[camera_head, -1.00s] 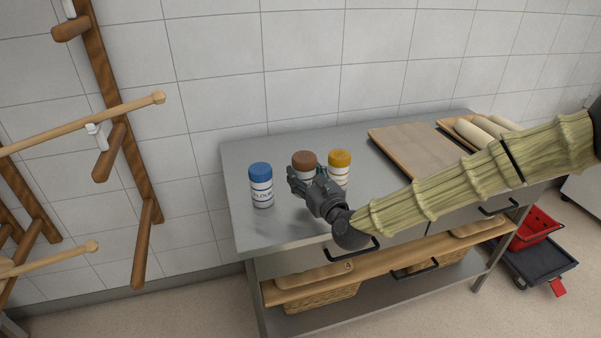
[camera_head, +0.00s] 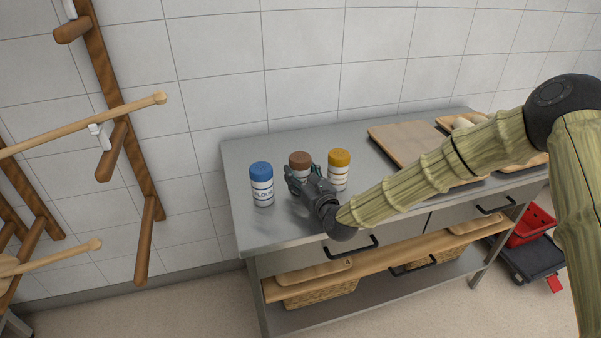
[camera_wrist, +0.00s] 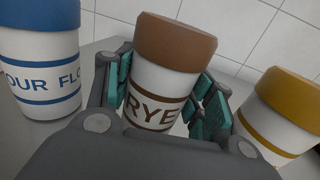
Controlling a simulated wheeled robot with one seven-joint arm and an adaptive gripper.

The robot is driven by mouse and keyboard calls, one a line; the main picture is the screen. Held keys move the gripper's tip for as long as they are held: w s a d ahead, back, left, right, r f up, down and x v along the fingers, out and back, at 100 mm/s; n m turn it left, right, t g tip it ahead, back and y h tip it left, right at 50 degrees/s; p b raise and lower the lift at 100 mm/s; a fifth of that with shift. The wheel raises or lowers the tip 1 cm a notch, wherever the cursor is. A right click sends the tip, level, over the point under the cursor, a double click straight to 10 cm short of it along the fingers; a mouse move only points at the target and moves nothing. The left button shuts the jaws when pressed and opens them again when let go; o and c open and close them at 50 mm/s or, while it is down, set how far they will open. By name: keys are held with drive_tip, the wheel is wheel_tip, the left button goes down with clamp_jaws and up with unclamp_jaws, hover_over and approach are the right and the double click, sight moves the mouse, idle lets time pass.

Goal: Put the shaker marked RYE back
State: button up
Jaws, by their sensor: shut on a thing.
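The RYE shaker (camera_wrist: 158,85) is white with a brown lid and brown bands, and its label faces the wrist camera. In the head view the RYE shaker (camera_head: 299,159) stands between the other two shakers at the left part of the steel table (camera_head: 285,228). My gripper (camera_head: 300,182) is shut on its body from the front, with the teal finger pads (camera_wrist: 164,98) on both sides of it. In the wrist view the shaker leans slightly. Its base is hidden, so I cannot tell whether it touches the table.
A blue-lidded FLOUR shaker (camera_head: 262,186) stands close on the left and a yellow-lidded shaker (camera_head: 338,170) close on the right. A wooden board (camera_head: 405,145) lies farther right. The table front left is clear. A wooden rack (camera_head: 110,110) stands at the left.

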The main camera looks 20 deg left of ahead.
drive_tip(key=shift+f, duration=0.15)
drive_tip(key=o, duration=1.2)
drive_tip(key=shift+c, duration=0.2)
drive_tip(key=shift+d, duration=0.1)
drive_tip(key=b+v, duration=0.2)
drive_tip(key=v, duration=1)
